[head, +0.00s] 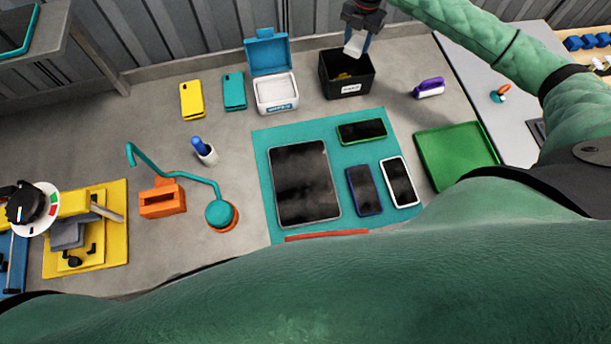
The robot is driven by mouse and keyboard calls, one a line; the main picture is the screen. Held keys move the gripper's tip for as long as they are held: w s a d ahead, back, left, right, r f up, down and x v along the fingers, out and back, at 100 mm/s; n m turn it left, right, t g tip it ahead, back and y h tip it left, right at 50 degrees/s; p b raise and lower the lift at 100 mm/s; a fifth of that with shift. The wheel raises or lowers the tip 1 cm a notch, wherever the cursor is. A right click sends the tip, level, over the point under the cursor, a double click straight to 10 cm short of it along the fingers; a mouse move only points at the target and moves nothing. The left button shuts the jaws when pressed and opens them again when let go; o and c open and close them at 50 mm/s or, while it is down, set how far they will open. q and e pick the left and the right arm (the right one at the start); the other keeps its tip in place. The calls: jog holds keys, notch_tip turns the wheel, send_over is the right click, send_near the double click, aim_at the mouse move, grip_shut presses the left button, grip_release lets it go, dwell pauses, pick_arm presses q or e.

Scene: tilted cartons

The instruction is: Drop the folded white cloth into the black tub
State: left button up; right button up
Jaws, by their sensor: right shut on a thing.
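The folded white cloth (355,44) is held in my right gripper (359,38), which is shut on it. The gripper and cloth are above the back part of the black tub (347,87). The black tub stands open at the back of the workbench, with a white label on its front and something yellow inside. The cloth hangs over the tub, apart from its floor as far as I can see. My left gripper is not in view.
An open white box with a blue lid (275,91) stands just left of the tub. A purple-handled object (429,88) lies to its right. A teal mat (262,160) with a tablet and several phones is in front. A green tray (426,160) is at the right.

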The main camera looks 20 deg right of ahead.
jog(key=shift+d+f, duration=0.1)
jog(key=shift+f, duration=2.7)
jog(key=o, duration=1.1)
jog(key=shift+r, duration=0.1)
